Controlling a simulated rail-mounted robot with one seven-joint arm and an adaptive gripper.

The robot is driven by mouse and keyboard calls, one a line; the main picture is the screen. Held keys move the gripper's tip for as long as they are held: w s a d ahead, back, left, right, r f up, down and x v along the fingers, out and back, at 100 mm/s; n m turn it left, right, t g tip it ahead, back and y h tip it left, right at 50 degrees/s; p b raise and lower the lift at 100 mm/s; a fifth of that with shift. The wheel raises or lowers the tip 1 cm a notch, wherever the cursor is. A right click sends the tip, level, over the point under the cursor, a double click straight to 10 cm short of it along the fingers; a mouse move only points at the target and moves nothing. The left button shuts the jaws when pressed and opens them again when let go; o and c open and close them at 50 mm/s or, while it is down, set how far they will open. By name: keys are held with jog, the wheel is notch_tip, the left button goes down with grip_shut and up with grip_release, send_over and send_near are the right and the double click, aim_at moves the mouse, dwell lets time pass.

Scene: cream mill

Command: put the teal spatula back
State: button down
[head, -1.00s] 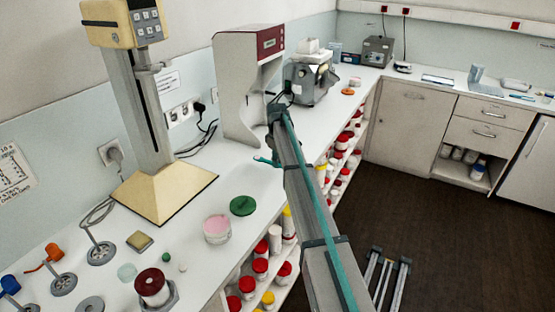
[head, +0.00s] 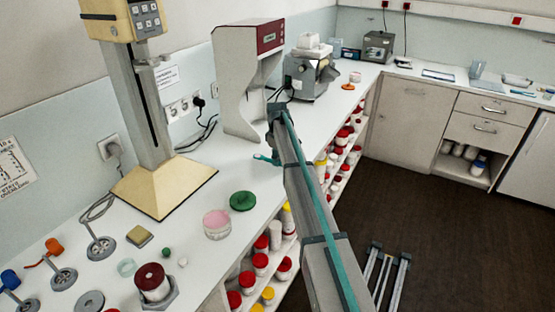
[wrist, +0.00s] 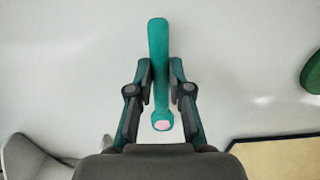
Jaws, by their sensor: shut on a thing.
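The teal spatula (wrist: 158,45) stands out in the wrist view, long and narrow, with a pinkish patch at its lower end. My gripper (wrist: 161,72) is shut on it, one dark finger on each side, above the white worktop. In the head view a small teal part (head: 266,159) shows left of my arm, over the counter; I cannot tell there whether it is the spatula or a finger. My arm hides most of the gripper in that view.
An open jar of pink cream (head: 216,226) and a green lid (head: 242,201) stand near the counter's front edge. The beige stand base (head: 164,186) is to the left. A white and maroon machine (head: 245,90) stands behind. Red-capped jars (head: 260,262) fill shelves below.

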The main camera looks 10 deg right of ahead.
jog(key=shift+f, duration=0.4)
dwell(0.3)
jog(key=c, duration=1)
grip_release()
